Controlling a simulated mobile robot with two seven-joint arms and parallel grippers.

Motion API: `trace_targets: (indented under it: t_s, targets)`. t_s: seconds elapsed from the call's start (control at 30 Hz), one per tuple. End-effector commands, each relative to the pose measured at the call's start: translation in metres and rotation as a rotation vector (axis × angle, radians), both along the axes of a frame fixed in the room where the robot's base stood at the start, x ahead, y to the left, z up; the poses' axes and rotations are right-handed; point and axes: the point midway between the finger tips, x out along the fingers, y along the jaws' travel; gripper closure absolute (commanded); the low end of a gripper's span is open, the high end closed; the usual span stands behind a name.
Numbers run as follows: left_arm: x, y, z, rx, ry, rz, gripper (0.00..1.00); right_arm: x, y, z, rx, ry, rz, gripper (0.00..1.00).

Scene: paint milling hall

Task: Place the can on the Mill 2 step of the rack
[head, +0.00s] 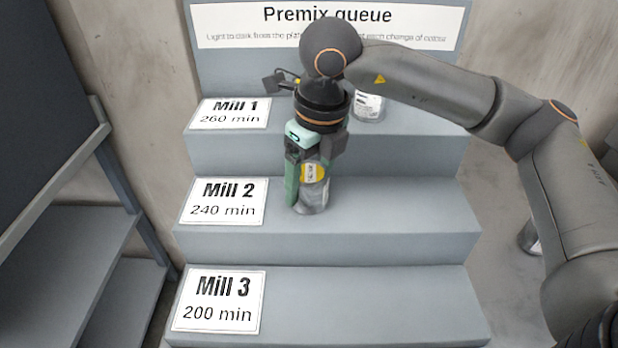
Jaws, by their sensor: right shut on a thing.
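The rack (400,245) is a grey stepped stand with steps labelled Mill 1, Mill 2 and Mill 3 from top to bottom. My right gripper (311,180) points down over the Mill 2 step (400,205) and is shut on a can (314,196). The can is upright, grey with a yellow label, and partly hidden by the fingers. Its base is at the Mill 2 step, right of the Mill 2 sign (222,201); I cannot tell whether it touches the surface. My left gripper is not in view.
Another can (369,106) stands on the Mill 1 step, partly behind my right arm. A further can (530,238) is on the floor side at right, partly hidden by my arm. The Mill 3 step (380,290) is empty. Grey shelving (75,245) stands at left.

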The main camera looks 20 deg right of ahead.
Motion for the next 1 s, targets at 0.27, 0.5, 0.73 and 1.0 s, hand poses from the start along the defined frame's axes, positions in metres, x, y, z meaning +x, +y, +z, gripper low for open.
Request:
trace_targets:
  t_s: [0.27, 0.5, 0.73, 1.0]
  targets:
    - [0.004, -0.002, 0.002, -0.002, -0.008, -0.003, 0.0, 0.0, 0.0, -0.001, 0.0, 0.001, 0.0, 0.0]
    - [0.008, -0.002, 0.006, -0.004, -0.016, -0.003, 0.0, 0.0, 0.0, 0.0, 0.0, 0.0, 0.0, 0.0]
    - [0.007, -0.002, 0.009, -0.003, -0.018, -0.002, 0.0, -0.003, 0.0, 0.028, 0.001, -0.004, 0.001, 0.0]
    - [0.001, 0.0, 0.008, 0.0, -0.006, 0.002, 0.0, -0.011, -0.003, 0.087, 0.001, -0.003, 0.002, 0.0]
